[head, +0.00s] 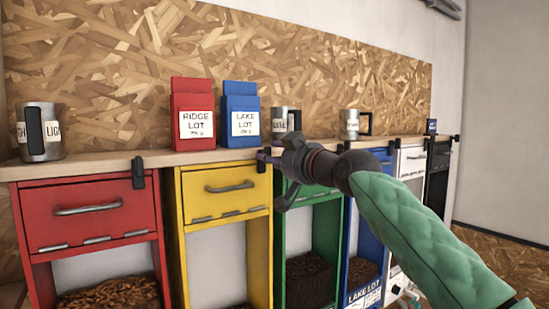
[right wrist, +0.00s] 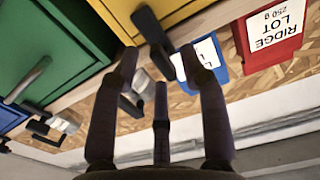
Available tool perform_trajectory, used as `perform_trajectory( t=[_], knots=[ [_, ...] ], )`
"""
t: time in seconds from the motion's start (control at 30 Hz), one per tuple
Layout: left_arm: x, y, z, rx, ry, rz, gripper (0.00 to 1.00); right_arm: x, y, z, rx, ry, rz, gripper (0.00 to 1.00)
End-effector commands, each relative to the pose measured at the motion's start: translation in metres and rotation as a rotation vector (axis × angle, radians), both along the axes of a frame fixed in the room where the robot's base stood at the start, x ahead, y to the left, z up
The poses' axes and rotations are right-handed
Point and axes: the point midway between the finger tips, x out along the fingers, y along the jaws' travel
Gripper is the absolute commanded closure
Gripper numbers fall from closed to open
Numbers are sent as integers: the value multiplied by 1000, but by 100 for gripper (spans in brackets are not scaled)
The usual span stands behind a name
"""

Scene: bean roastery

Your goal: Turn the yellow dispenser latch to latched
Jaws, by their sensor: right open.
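The yellow dispenser (head: 225,192) stands between the red and green ones, its drawer front closed. Its dark latch (head: 262,161) is at the top right corner by the counter edge, partly hidden by my right gripper in the head view. In the right wrist view, the latch (right wrist: 149,27) shows as a black bar lying at a slant across the edge of the yellow dispenser (right wrist: 180,9). My right gripper (head: 278,182) is open and empty. In the wrist view, its fingertips (right wrist: 158,62) are close to the latch; contact cannot be told. My left gripper is out of view.
The red dispenser (head: 86,208) has a black latch (head: 138,172) hanging down. The green dispenser (head: 312,192) is behind my right gripper.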

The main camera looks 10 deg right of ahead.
Motion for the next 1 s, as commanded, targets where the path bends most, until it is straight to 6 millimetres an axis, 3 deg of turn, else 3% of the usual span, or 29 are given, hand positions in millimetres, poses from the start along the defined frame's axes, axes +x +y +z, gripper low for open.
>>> perform_trajectory(
  t=[0.27, 0.7, 1.0],
  knots=[
    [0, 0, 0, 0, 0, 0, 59, -26, -11, 1, 0, -1, -1, 56],
    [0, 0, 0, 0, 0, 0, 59, -91, -38, 0, 0, 0, 0, 56],
    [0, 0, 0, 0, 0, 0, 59, -109, -44, -1, -1, 3, 1, 56]
  ],
)
